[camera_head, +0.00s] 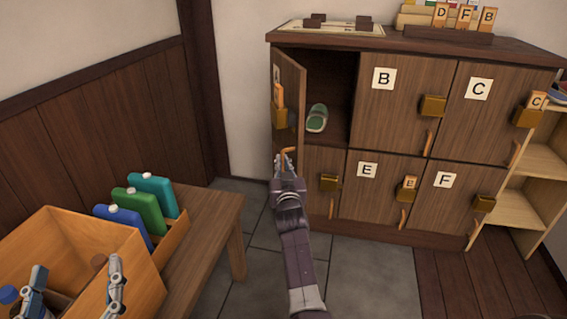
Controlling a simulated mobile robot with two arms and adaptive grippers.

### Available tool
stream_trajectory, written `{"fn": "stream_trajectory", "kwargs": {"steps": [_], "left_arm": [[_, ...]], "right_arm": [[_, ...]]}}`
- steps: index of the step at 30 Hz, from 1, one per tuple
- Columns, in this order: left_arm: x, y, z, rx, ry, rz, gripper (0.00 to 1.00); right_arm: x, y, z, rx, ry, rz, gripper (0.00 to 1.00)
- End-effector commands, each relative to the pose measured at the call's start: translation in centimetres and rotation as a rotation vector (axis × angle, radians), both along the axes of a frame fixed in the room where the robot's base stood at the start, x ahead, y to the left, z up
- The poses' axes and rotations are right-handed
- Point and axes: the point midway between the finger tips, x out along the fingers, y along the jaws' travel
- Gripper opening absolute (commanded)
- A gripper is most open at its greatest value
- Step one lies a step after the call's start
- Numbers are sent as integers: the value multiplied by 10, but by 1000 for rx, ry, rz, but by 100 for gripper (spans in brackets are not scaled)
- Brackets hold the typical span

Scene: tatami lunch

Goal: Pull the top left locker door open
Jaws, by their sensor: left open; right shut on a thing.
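The top left locker door (289,95) stands swung open on its left edge, seen nearly edge-on. A brass lock box (280,118) and a pale tag are on its face. Inside the compartment a green slipper-like object (317,118) is visible. My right gripper (285,160) is at the door's lower end, shut on its orange handle (288,150); the arm partly hides the locker below. My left gripper (75,278) is open at the lower left, its two fingers apart over the wooden crate, away from the lockers.
Doors B (400,105), C (485,120), E (375,195) and F (440,210) look closed. A wooden crate (50,235) and several coloured bottles (137,210) are on a bench at left. Shelves (535,205) stand at right. The tiled floor between is clear.

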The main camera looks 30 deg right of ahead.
Motion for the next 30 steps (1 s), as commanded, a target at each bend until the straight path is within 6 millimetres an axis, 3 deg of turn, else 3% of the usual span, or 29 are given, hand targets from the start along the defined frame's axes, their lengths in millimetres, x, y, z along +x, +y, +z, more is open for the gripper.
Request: {"fn": "stream_trajectory", "kwargs": {"steps": [26,27,30], "left_arm": [[2,1,-8,9,36,3,75],[2,1,-8,9,36,3,75],[2,1,-8,9,35,3,75]], "right_arm": [[-1,1,-5,3,9,1,0],[-1,1,-5,3,9,1,10],[0,1,-4,2,7,1,15]]}}
